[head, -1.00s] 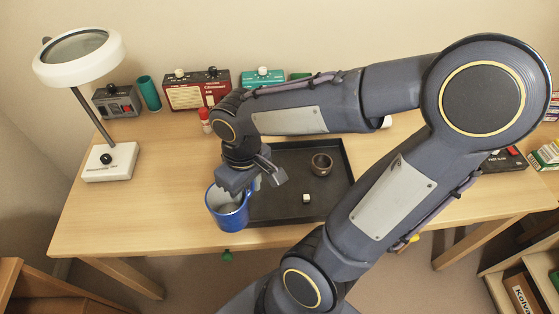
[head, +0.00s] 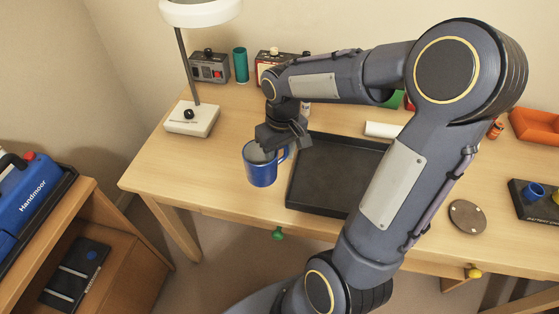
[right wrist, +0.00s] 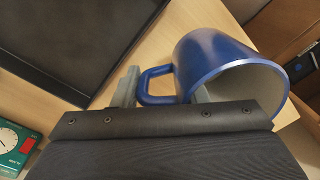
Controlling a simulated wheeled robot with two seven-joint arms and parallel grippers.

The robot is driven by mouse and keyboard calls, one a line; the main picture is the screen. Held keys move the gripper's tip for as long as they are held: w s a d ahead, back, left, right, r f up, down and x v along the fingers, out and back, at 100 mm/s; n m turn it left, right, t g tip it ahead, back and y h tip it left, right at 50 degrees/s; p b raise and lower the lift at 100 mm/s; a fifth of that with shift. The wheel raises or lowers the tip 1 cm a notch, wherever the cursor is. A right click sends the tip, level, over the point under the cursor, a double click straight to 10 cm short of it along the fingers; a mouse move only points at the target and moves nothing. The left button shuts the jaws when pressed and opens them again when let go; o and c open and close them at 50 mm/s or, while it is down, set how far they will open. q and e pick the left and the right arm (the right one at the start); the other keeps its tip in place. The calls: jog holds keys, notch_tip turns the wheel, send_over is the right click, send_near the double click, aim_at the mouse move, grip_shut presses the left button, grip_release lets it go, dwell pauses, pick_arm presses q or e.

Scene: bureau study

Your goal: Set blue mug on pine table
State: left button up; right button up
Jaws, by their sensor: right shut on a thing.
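The blue mug (head: 260,172) hangs in my right gripper (head: 281,150), upright or nearly so, at the left of the black tray (head: 325,172). In the right wrist view, the mug (right wrist: 210,62) has its grey inside showing. One finger goes inside its mouth and the other is on the handle side, so the gripper (right wrist: 163,92) is shut on the mug. The wooden table (head: 165,160) is below and behind it; I cannot tell the gap between mug and tabletop. My left gripper is out of view.
A white lamp (head: 192,119) stands at the table's back left, near a grey switch box (head: 209,67) and a teal cylinder (head: 241,65). Bare tabletop lies between lamp and mug. My right arm hides much of the tray's right side.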

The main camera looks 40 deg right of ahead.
jog(key=w+f, duration=0.1)
jog(key=w+d+f, duration=0.1)
jog(key=f, duration=0.1)
jog(key=w+f, duration=0.1)
jog(key=shift+d+f, duration=0.3)
jog(key=shift+d, duration=0.05)
jog(key=f, duration=0.3)
jog(key=shift+w+f, duration=0.1)
jog(key=shift+w, duration=0.1)
jog(key=shift+f+b, duration=0.15)
jog(key=shift+b, duration=0.25)
jog(key=o, duration=1.3)
